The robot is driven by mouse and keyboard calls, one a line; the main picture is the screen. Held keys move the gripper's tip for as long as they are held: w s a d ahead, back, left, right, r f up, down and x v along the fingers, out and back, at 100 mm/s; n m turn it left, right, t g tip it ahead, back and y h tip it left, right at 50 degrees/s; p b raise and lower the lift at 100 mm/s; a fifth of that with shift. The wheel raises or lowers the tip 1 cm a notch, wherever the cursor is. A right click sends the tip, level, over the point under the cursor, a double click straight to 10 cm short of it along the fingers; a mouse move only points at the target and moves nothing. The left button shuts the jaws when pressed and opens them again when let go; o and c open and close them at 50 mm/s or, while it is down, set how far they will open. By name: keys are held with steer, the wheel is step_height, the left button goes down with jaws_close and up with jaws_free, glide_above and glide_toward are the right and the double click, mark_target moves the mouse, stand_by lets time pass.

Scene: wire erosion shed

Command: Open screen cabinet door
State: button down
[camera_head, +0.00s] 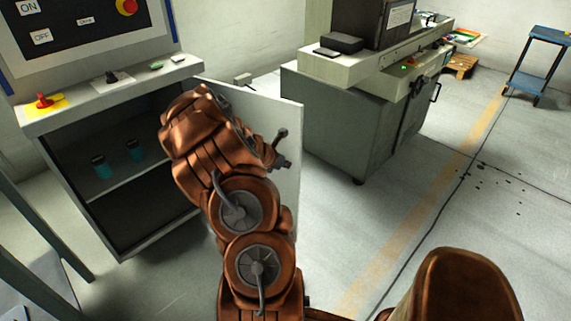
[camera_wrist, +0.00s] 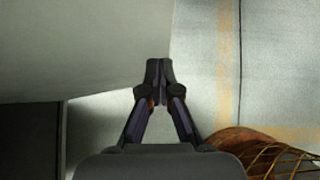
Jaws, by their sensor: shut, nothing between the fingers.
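The screen cabinet (camera_head: 115,103) stands at the left in the head view, its lower compartment open to view. Its pale door (camera_head: 288,185) is swung out to the right, standing well away from the opening. My arm covers much of the door. In the wrist view, my gripper (camera_wrist: 160,72) is shut and empty, its fingertips together near the edge of a pale panel (camera_wrist: 80,45) that looks like the door. I cannot tell whether they touch it.
A grey machine (camera_head: 335,120) stands right of the door, with a narrow gap between. A blue trolley (camera_head: 545,60) is far right. The floor (camera_head: 480,210) at the right is clear, with a yellow line.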

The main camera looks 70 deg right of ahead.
steer(key=s+a+f+v, duration=0.1)
steer(key=a+v, duration=0.1)
steer(key=v, duration=1)
steer(key=shift+a+f, duration=0.2)
steer(key=shift+a, duration=0.1)
steer(key=shift+w, duration=0.1)
